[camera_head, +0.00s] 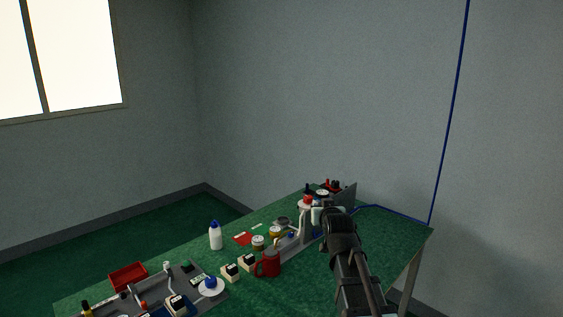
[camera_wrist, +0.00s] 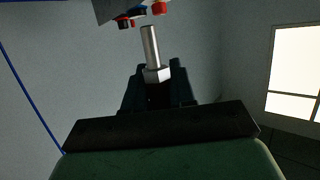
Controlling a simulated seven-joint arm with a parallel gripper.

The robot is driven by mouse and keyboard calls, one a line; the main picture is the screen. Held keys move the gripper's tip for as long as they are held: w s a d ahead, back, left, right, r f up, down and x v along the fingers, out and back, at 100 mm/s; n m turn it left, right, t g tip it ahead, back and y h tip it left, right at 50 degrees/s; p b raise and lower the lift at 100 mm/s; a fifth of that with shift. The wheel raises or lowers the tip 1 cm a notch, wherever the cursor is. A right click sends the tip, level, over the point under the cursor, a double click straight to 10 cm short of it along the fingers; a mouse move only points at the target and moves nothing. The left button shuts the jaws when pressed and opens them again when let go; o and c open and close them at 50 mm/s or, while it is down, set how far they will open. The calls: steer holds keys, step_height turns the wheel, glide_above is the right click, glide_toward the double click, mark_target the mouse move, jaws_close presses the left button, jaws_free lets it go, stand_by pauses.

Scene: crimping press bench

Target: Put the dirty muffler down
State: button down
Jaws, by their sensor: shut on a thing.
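A silver-grey cylinder with a hex collar, which I take to be the muffler (camera_wrist: 151,48), stands out from between the dark fingers of my gripper (camera_wrist: 158,88) in the wrist view. The gripper is shut on its hex end. The free end points toward a grey part with red and dark knobs, apart from it as far as I can tell. In the head view my gripper (camera_head: 322,214) is over the far right part of the green bench (camera_head: 350,263). The muffler cannot be made out there, and dirt on it is hard to judge.
A grey unit with red and dark fittings (camera_head: 349,195) stands at the bench's far end. A blue line (camera_head: 392,209) runs along the far right edge. The right bench top is mostly clear.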

steer(key=d, duration=0.4)
steer(key=s+a+f+n+g+y, duration=0.1)
steer(key=s+a+f+n+y, duration=0.15)
steer(key=a, duration=1.05)
steer(key=s+a+f+n+y, duration=0.1)
steer(key=s+a+f+y, duration=0.2)
steer(key=a, duration=1.1)
steer(key=s+a+f+n+g+y, duration=0.15)
steer(key=s+a, duration=0.25)
steer(key=a, duration=0.9)
steer(key=s+a+f+n+g+y, duration=0.2)
steer(key=s+a+f+n, duration=0.15)
steer(key=s+a, duration=0.6)
steer(key=s+a+f+n+g+y, duration=0.2)
steer(key=s+a+f, duration=0.3)
steer(key=a, duration=0.8)
steer(key=s+a+r+n+g+y, duration=0.2)
steer(key=s+a+r+n+g, duration=0.1)
steer(key=s+n+g, duration=0.4)
steer(key=shift+s+a+r+g+y, duration=0.2)
steer(key=shift+a+g+y, duration=0.15)
steer(key=shift+g, duration=0.2)
steer(key=shift+f, duration=0.15)
